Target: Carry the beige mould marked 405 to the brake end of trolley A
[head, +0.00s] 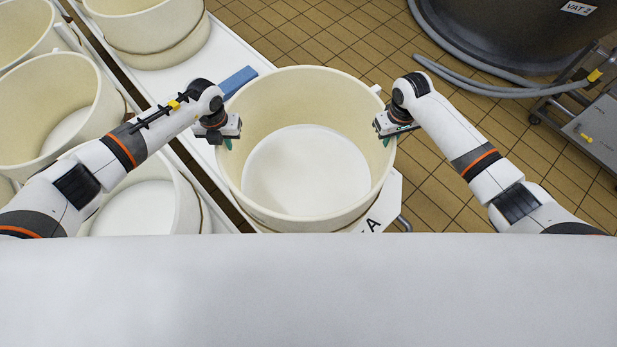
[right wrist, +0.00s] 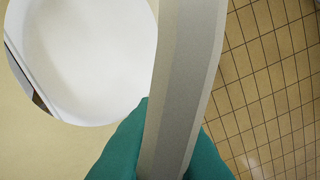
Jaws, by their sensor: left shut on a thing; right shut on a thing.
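A large beige mould (head: 308,80) stands in front of me in the head view, open at the top with a white inside floor. No number shows on it from here. My left gripper (head: 228,138) is shut on its left rim and my right gripper (head: 388,136) is shut on its right rim. In the right wrist view the green fingertips (right wrist: 165,150) sit on both sides of the mould's rim (right wrist: 182,80). The mould is over the white trolley A (head: 386,204), whose letter A shows at the near right corner. I cannot tell whether the mould touches the trolley.
Another beige mould (head: 150,28) stands farther along the white surface. More moulds (head: 45,105) stand at the left. A blue piece (head: 238,82) lies by the mould's far left side. VAT 2 (head: 510,30), a grey hose (head: 470,84) and a metal cart (head: 590,130) are at right. Tiled floor (head: 440,190) is clear.

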